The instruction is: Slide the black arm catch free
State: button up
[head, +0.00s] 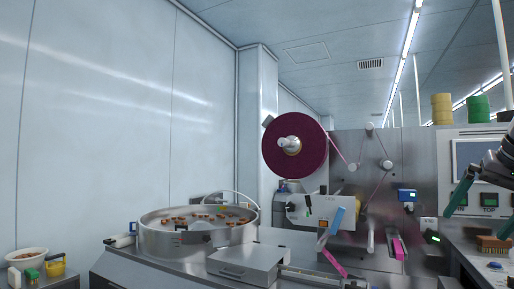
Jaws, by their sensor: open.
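A flow wrap machine with a steel upright panel (345,150) stands right of centre. A grey plate (297,206) on its front carries a small black lever-like part (309,212) with a green spot above it. This may be the black arm catch, but it is too small to be sure. My gripper (470,188) is at the right edge, partly cut off by the frame. Its green fingers are apart, with nothing seen between them. It is well to the right of the grey plate and touches nothing that I can make out.
A dark red film roll (308,165) hangs above the plate. A round steel bowl (160,241) with orange pieces stands at left. A control cabinet (465,137) and a bench with a brush (494,243) are at right. Pink film runs low in front.

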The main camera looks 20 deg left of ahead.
aim_at(323, 188)
jog(key=u, duration=0.15)
jog(key=i+l+u, duration=0.15)
jog(key=l, duration=0.25)
jog(key=l+u, duration=0.2)
jog(key=l, duration=0.15)
jog(key=i+l+u, duration=0.15)
jog(key=l, duration=0.3)
